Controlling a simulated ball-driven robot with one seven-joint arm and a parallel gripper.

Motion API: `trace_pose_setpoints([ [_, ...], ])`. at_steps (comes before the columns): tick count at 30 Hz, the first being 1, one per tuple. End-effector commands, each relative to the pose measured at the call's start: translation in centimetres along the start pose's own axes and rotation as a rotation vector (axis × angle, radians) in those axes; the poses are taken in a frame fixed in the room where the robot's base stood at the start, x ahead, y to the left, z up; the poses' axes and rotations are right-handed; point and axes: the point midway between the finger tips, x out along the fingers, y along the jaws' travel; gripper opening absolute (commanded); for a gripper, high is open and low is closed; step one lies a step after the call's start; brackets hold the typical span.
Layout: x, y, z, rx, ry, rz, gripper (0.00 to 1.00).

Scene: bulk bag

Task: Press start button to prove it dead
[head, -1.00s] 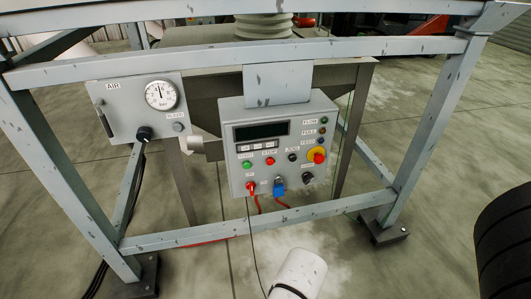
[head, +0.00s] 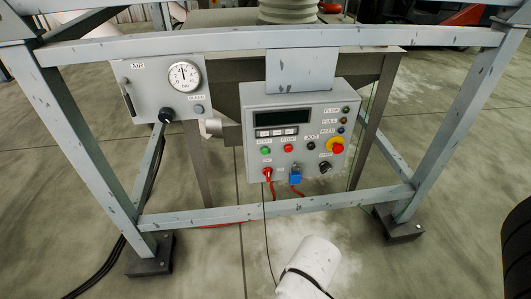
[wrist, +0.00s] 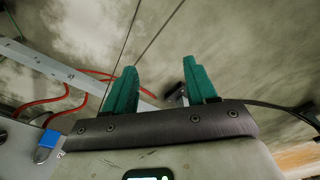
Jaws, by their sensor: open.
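A grey control box (head: 252,180) hangs in the frame in the head view. Its green start button (head: 265,151) is at the lower left, beside a red stop button (head: 288,148), under a dark display (head: 282,117). A red switch (head: 267,172) and a blue padlock-like part (head: 295,175) sit along the bottom; the blue part also shows at left in the wrist view (wrist: 48,140). My gripper (wrist: 160,82) has two green fingers, apart with nothing between them, pointing over the floor. The start button is not visible in the wrist view.
Blue-grey frame bars (head: 275,207) run below and above the box. An air panel (head: 140,97) with a gauge (head: 184,76) is at left. A yellow-and-red emergency stop (head: 335,146) is on the box's right. Red cables (wrist: 40,103) hang near my gripper.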

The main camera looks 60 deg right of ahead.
Motion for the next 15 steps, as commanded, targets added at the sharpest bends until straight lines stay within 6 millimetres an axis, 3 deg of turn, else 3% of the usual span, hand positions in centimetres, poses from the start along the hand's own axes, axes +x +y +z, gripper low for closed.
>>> trace_pose_setpoints([
  [2, 0.0, 0.0, 0.0, 0.0, 0.0, 0.0, 0.49],
  [15, 0.0, 0.0, 0.0, 0.0, 0.0, 0.0, 0.06],
])
